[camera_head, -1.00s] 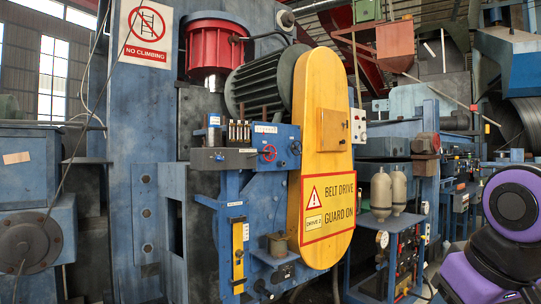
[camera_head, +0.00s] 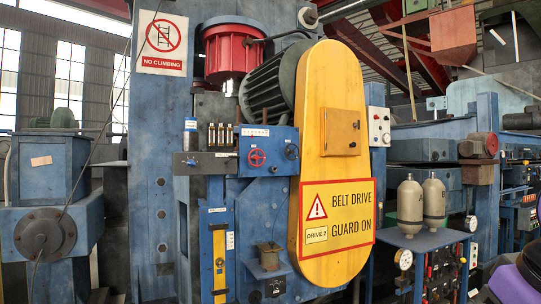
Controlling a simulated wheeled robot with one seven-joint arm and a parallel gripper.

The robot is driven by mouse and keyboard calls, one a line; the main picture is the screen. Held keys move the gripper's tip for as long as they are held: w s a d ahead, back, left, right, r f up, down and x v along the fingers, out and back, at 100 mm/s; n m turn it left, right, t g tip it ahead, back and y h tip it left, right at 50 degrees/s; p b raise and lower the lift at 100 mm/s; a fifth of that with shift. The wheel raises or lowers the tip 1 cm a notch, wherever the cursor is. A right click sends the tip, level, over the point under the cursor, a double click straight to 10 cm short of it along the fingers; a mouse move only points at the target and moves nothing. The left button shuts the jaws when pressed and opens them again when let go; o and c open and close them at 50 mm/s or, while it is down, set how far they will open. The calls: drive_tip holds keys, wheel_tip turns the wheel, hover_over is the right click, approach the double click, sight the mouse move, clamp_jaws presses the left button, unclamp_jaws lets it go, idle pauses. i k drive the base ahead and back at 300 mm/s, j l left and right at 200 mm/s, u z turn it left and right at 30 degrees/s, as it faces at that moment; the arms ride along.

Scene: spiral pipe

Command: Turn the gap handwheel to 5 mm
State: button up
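Two small handwheels sit on the blue panel (camera_head: 266,137) on the machine's front: a red handwheel (camera_head: 257,157) and, to its right, a dark handwheel (camera_head: 291,152). Their labels are too small to read, so I cannot tell which is the gap handwheel. A yellow vertical strip (camera_head: 219,262), perhaps a scale, is fixed below the panel; any marks on it are unreadable. My gripper is not in view. Only a purple and black part of my arm shows at the lower right corner, well apart from the handwheels.
The yellow belt guard (camera_head: 335,100) stands just right of the handwheels. A shelf (camera_head: 207,163) with small bottles juts out to their left. Two grey cylinders (camera_head: 410,207) stand on a stand at right. A pot on a bracket (camera_head: 269,256) sits below the panel.

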sight(256, 157)
drive_tip(key=i+l+u, duration=0.1)
drive_tip(key=i+l, duration=0.15)
drive_tip(key=i+l+u, duration=0.1)
drive_tip(key=i+l, duration=0.15)
drive_tip(key=l, duration=0.2)
drive_tip(key=i+l+u, duration=0.1)
drive_tip(key=i+l, duration=0.15)
drive_tip(key=l, duration=0.15)
drive_tip(key=i+l, duration=0.25)
drive_tip(key=l, duration=0.15)
drive_tip(key=j+u, duration=0.05)
